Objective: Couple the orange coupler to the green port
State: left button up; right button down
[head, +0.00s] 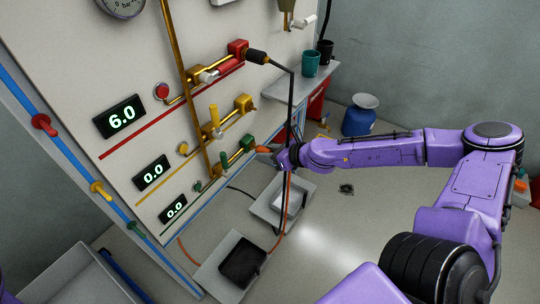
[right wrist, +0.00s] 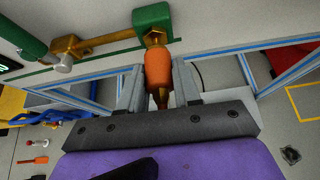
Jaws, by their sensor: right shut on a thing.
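The orange coupler (right wrist: 158,72) is between the fingers of my right gripper (right wrist: 158,90), which is shut on it. In the head view the coupler (head: 263,149) shows as a small orange tip at the end of my right gripper (head: 271,152). The green port (right wrist: 153,20) is a green block on the panel with a brass fitting facing the coupler. In the right wrist view the coupler's front end meets or nearly meets the brass fitting, roughly in line; I cannot tell whether it is seated. In the head view the green port (head: 248,142) is just left of the coupler. My left gripper is not in view.
A black hose (head: 291,95) hangs from the red port (head: 238,48) beside my right gripper. The yellow port (head: 243,103) is above the green one. Grey trays (head: 262,208) stand below. A shelf with cups (head: 310,66) and a blue container (head: 359,120) are behind my arm.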

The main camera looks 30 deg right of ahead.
aim_at(264, 148)
jog(key=shift+w+a+b, duration=0.25)
jog(key=shift+w+b, duration=0.4)
jog(key=c, duration=0.7)
grip_release()
jog(key=shift+r, duration=0.1)
jog(key=s+r+p, duration=0.1)
jog(key=p, duration=0.1)
jog(key=s+d+r+p, duration=0.1)
jog(key=p, duration=0.2)
jog(key=shift+s+r, duration=0.25)
jog(key=shift+r, duration=0.1)
jog(key=p+v, duration=0.2)
jog(key=p, duration=0.1)
jog(key=p+v, duration=0.2)
jog(key=p, duration=0.1)
jog(key=f+p+v, duration=0.1)
jog(key=p+v, duration=0.2)
jog(key=shift+s+d+f, duration=0.1)
jog(key=shift+s, duration=0.15)
